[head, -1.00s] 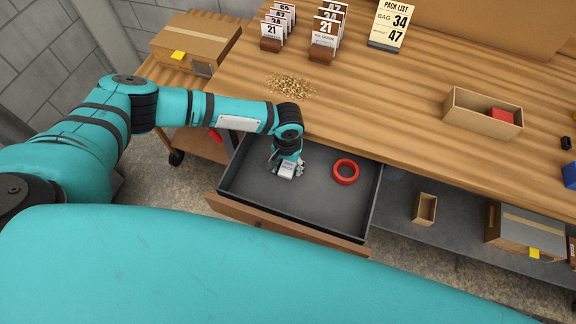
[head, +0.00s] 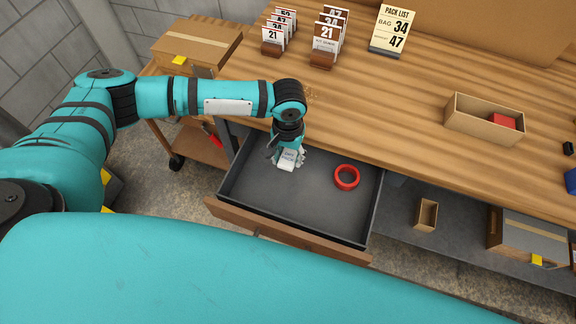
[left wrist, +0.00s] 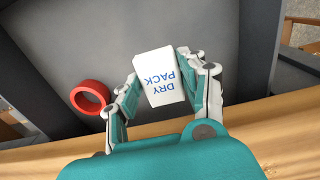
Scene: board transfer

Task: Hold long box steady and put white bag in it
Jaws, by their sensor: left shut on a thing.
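The white bag, a small white pack lettered "DRY PACK" (left wrist: 160,78), is between the fingers of my left gripper (head: 288,153). The bag also shows below the gripper in the head view (head: 287,162). My left gripper is shut on it, over the inside of the open drawer (head: 330,202); how far above the drawer floor I cannot tell. The long box (head: 474,126) is an open cardboard box on the tabletop at the right, with a red block (head: 503,121) inside its right end. My right gripper is not in view.
A red ring (head: 346,177) lies in the drawer, right of the bag. Number cards (head: 325,35) and a pack list sign (head: 392,30) stand at the table's back. Tabletop (head: 390,100) between cards and box is clear. A small open box (head: 426,214) sits on the lower shelf.

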